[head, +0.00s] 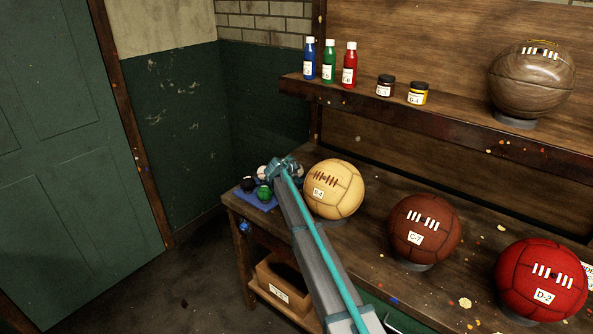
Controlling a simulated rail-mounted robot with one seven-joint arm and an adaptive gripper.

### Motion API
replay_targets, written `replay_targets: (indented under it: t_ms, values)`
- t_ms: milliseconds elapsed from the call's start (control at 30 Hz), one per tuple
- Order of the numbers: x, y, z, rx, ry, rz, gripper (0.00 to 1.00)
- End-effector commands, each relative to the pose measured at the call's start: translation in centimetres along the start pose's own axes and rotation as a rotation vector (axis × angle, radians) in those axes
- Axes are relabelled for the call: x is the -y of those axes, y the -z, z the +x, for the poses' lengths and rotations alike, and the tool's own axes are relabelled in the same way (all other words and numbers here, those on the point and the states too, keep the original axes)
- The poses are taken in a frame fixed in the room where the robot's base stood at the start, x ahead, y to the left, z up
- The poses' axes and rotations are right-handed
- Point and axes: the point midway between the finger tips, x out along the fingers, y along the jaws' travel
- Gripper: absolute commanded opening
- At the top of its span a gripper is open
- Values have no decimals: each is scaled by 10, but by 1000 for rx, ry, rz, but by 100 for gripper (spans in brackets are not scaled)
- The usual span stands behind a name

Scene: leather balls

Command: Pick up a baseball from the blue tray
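The blue tray (260,205) lies on the far left end of the wooden workbench. On it I see a green ball (264,193), a black ball (248,184) and a small whitish ball (262,172) that looks like a baseball, partly hidden behind the others. My gripper (282,169) is at the tray's back right, just right of the whitish ball. It and my arm cover part of the tray. Its fingers are too small and hidden to tell whether they are open or shut, or whether they touch anything.
A tan ball (334,189) stands close right of my arm; a brown ball (424,231) and a red ball (541,279) stand farther right. A shelf (450,124) with bottles, jars and a large ball overhangs the bench. A cardboard box (284,288) sits below.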

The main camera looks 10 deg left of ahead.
Motion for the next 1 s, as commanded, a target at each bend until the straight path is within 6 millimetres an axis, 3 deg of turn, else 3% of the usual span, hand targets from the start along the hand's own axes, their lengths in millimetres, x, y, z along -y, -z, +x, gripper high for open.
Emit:
replay_targets:
  t_ms: [100,500,767,1000]
  values:
    - [-1,0,0,0,0,0,93]
    - [0,0,-1,0,0,0,28]
    - [1,0,-2,0,0,0,28]
    - [18,14,-15,0,2,2,28]
